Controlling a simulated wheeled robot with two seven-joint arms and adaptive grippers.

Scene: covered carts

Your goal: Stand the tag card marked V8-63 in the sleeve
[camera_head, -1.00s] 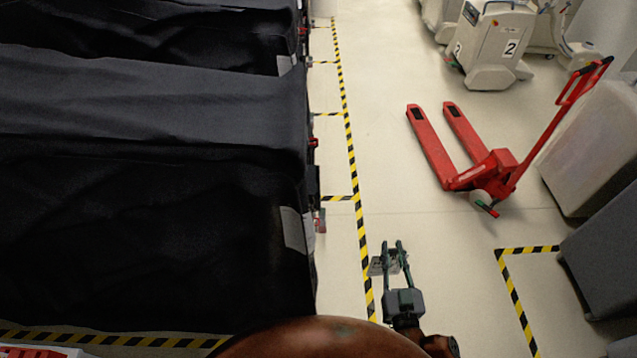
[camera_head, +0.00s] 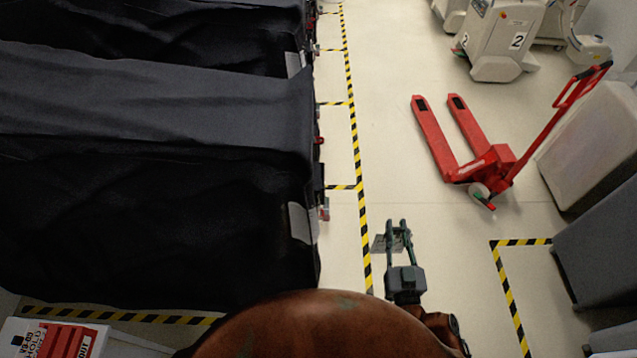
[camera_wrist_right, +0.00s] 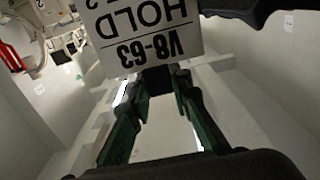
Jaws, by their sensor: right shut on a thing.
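The tag card (camera_wrist_right: 145,38), white with black print "V8-63" and "HOLD", appears upside down in the right wrist view, at the fingertips. My right gripper (camera_head: 398,226) is shut on it, over the floor right of the covered carts; it also shows in the wrist view (camera_wrist_right: 157,82). In the head view the card (camera_head: 379,244) is a small grey plate left of the fingers, its print unreadable. A pale grey patch (camera_head: 300,222) sits on the near cart's black cover edge; I cannot tell whether it is the sleeve. My left gripper is not in view.
Black-covered carts (camera_head: 150,220) fill the left. A red pallet jack (camera_head: 485,165) stands on the right. Grey bins (camera_head: 610,245) stand at the right edge. A white-and-red printed item (camera_head: 60,340) shows at bottom left. The striped-tape aisle (camera_head: 350,130) is clear.

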